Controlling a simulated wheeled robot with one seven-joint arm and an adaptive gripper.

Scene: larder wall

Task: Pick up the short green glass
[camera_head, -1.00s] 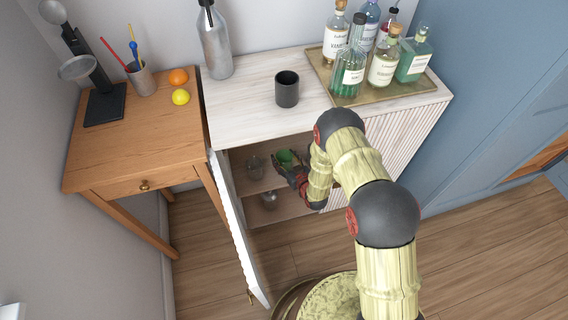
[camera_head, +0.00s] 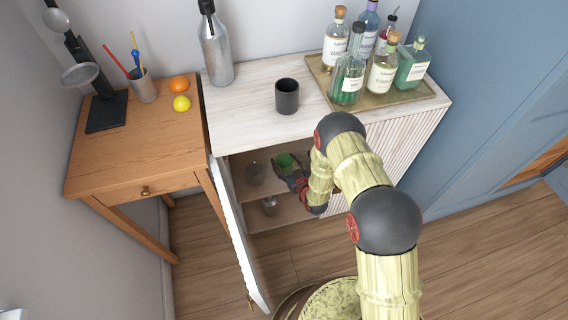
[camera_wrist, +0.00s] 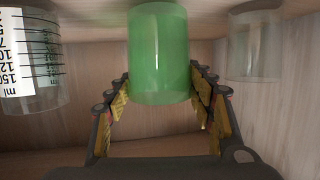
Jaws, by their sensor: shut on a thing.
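The short green glass (camera_wrist: 158,55) is between the two fingers of my gripper (camera_wrist: 160,100) in the wrist view, which shows the scene upside down. The yellow pads touch or nearly touch its sides. In the head view the green glass (camera_head: 286,163) is inside the open cabinet, at the upper shelf, with my gripper (camera_head: 287,172) shut on it. Whether the glass touches the shelf cannot be told clearly.
A clear glass (camera_head: 255,173) stands left of the green one on the shelf. A measuring cup (camera_wrist: 32,65) and a clear glass (camera_wrist: 254,45) flank it in the wrist view. Another glass (camera_head: 269,205) is on the lower shelf. The open door (camera_head: 238,230) is at left; the cabinet top (camera_head: 245,108) is overhead.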

